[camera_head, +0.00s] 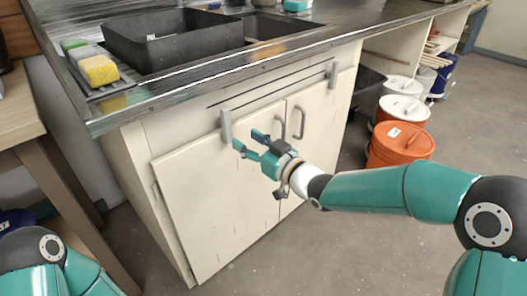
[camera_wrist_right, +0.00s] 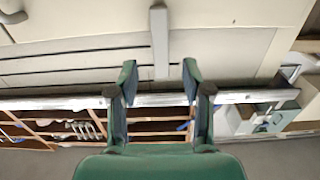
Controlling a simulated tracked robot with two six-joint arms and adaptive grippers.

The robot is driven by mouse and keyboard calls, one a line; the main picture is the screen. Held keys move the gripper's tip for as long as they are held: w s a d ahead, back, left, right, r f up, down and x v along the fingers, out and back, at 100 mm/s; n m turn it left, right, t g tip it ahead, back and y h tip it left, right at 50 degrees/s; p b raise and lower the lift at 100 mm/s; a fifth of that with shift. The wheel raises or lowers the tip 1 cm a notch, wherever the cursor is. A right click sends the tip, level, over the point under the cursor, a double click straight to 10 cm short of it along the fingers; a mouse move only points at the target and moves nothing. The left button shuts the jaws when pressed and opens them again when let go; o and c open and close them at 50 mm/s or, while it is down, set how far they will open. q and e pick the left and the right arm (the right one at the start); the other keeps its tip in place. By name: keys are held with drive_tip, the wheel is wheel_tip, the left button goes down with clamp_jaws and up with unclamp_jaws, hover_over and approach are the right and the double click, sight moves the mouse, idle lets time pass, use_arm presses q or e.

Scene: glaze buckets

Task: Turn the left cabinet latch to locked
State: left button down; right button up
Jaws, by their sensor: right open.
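The left cabinet latch (camera_head: 226,125) is a grey bar, standing upright at the top of the left cabinet door (camera_head: 205,205). My right gripper (camera_head: 247,139) is open and empty in front of that door, just right of and below the latch in the head view. In the right wrist view, the grey latch bar (camera_wrist_right: 159,38) lines up between the two spread fingertips (camera_wrist_right: 159,74); neither finger visibly touches it. How far the tips are from the door is hard to tell. My left gripper is out of view; only part of my left arm shows.
A second latch (camera_head: 332,74) stands upright at the right door. Door handles (camera_head: 299,122) are right of my gripper. The counter (camera_head: 190,78) overhangs the doors and carries a black tub (camera_head: 172,42) and sponges (camera_head: 98,70). Orange buckets (camera_head: 399,146) stand on the floor at right.

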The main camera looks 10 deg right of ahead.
drive_tip(key=v, duration=0.5)
drive_tip(key=shift+s+d, duration=0.15)
drive_tip(key=shift+s, duration=0.15)
